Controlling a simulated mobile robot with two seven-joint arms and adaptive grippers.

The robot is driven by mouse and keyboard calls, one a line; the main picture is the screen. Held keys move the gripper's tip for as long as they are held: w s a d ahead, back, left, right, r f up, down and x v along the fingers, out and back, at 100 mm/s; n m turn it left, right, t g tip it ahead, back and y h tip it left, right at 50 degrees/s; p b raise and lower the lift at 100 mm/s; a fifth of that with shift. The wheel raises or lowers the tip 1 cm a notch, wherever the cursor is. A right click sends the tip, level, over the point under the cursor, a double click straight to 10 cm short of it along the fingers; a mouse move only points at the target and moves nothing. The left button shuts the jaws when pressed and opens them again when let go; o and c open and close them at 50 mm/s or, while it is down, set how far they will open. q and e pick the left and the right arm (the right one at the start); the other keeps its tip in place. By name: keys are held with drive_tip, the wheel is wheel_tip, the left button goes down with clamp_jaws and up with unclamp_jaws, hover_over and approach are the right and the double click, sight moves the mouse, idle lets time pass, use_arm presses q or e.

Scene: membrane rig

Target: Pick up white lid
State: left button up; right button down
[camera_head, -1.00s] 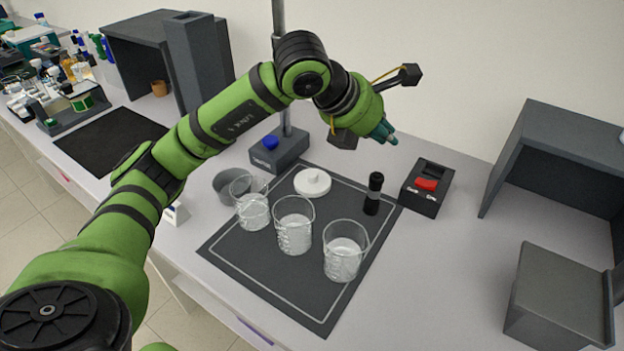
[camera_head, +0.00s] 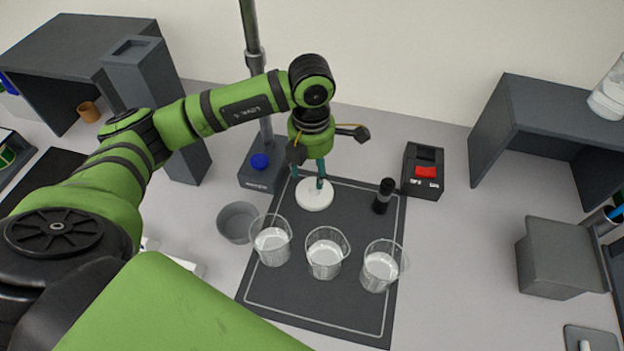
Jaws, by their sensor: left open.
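The white lid (camera_head: 314,198) is a round disc with a small knob on top. It lies flat at the back left of the dark mat (camera_head: 318,302). My left gripper (camera_head: 308,180) points down right over the lid, with its teal fingers spread about the knob. The fingertips hide part of the knob, and I cannot tell whether they touch it. My right gripper is not in view.
Three glass beakers (camera_head: 323,260) stand in a row in front of the lid. A stand (camera_head: 262,172) and grey bowl (camera_head: 238,222) are left.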

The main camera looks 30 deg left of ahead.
sight(314, 187)
use_arm(q)
drive_tip(key=shift+d+f+p, duration=0.4)
drive_tip(key=shift+f+p, duration=0.4)
drive_tip(key=shift+f, duration=0.05)
wheel_tip(314, 187, down, 3)
drive_tip(key=shift+w+r+p, duration=0.15)
drive_tip(key=shift+p, duration=0.4)
drive_tip(key=shift+a+f, duration=0.1)
drive_tip(key=shift+f, duration=0.45)
drive_tip(key=c, duration=0.9)
drive_tip(key=shift+c, duration=0.3)
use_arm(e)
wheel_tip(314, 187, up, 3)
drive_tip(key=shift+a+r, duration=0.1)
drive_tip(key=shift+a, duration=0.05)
